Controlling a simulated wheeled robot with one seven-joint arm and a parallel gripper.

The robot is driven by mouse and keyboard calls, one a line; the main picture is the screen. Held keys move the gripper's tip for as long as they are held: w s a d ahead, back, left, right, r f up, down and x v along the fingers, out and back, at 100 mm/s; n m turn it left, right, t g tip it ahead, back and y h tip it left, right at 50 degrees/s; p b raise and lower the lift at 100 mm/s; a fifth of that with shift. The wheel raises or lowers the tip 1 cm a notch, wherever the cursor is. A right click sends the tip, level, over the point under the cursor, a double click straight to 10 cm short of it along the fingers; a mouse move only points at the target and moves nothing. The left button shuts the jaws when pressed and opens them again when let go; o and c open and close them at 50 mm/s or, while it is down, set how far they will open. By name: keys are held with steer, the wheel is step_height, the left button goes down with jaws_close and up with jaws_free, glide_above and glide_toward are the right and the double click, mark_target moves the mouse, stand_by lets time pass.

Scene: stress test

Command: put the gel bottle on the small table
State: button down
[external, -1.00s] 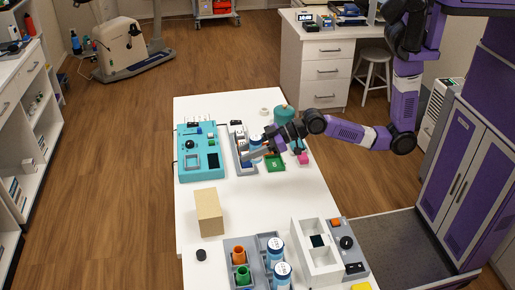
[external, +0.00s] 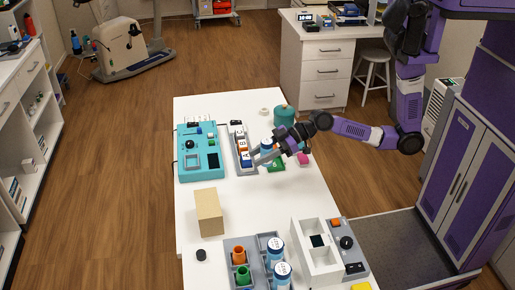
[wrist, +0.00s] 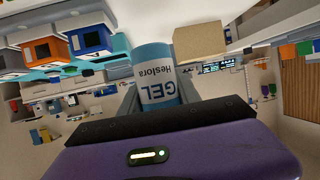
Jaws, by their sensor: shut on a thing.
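The gel bottle (wrist: 158,82), white with a blue end and a "GEL Heslora" label, is between the two fingers of my gripper (wrist: 157,100) in the wrist view. The label reads upside down there. My gripper (external: 261,155) is shut on the bottle. In the external view the bottle (external: 267,146) shows partly beside the fingers, over the long white table (external: 240,191), just right of a grey tray. I cannot tell which surface counts as the small table.
The grey tray (external: 238,169) holds several small labelled boxes. A teal device (external: 188,165) stands left of it, a teal canister (external: 284,115) behind. A tan block (external: 208,212) and a divided white box (external: 322,269) stand nearer. Bare tabletop lies between.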

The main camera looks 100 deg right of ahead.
step_height(320, 180, down, 8)
steer(key=shift+f, duration=0.2)
steer(key=shift+b, duration=0.3)
steer(key=shift+f, duration=0.15)
steer(key=c, duration=0.9)
jaws_free()
steer(key=shift+o, duration=0.2)
